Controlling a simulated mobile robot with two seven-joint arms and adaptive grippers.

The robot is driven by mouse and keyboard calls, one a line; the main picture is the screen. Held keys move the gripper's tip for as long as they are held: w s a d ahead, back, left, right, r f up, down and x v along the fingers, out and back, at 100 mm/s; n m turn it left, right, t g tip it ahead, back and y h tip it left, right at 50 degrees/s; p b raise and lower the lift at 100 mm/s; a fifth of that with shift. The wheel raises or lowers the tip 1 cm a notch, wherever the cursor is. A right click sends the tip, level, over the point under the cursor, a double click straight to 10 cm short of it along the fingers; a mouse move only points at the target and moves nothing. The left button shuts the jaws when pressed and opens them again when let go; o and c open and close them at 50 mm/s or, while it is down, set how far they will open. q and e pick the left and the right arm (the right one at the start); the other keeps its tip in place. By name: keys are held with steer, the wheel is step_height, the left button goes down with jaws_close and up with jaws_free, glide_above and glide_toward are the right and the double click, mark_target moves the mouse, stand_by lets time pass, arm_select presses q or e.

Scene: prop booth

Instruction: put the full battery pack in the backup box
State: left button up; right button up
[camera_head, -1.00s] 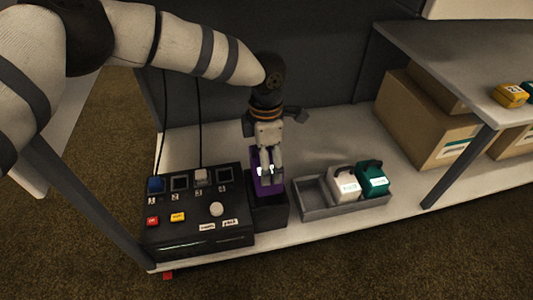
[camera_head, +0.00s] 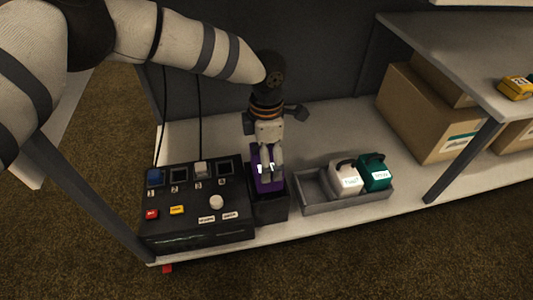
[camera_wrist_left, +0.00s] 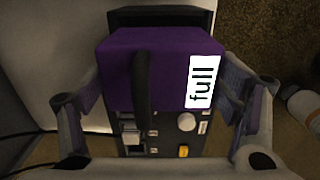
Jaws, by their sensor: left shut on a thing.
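The purple battery pack (camera_head: 258,160) is between the fingers of my left gripper (camera_head: 266,178), at the mouth of a small open black box (camera_head: 269,209). How deep the pack sits in that box I cannot tell. In the left wrist view the pack (camera_wrist_left: 140,70) carries a white label reading "full", and the fingers close on both its sides. The dark edge of the black box (camera_wrist_left: 155,14) shows behind it. No readable name shows on the black box.
A black control panel (camera_head: 195,232) with buttons, a knob and numbered slots stands left of the black box. A grey tray (camera_head: 318,207) to the right holds a white pack (camera_head: 345,179) and a teal pack (camera_head: 375,172). Cardboard boxes (camera_head: 425,115) and yellow packs (camera_head: 515,88) are further right.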

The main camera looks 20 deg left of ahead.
arm_select(q)
steer(key=shift+f, duration=0.1)
steer(key=shift+f+b, duration=1.35)
steer(key=shift+f, duration=1.7)
steer(key=o, duration=1.8)
steer(key=shift+f, duration=0.1)
step_height(320, 180, up, 12)
steer(key=shift+r, duration=0.1)
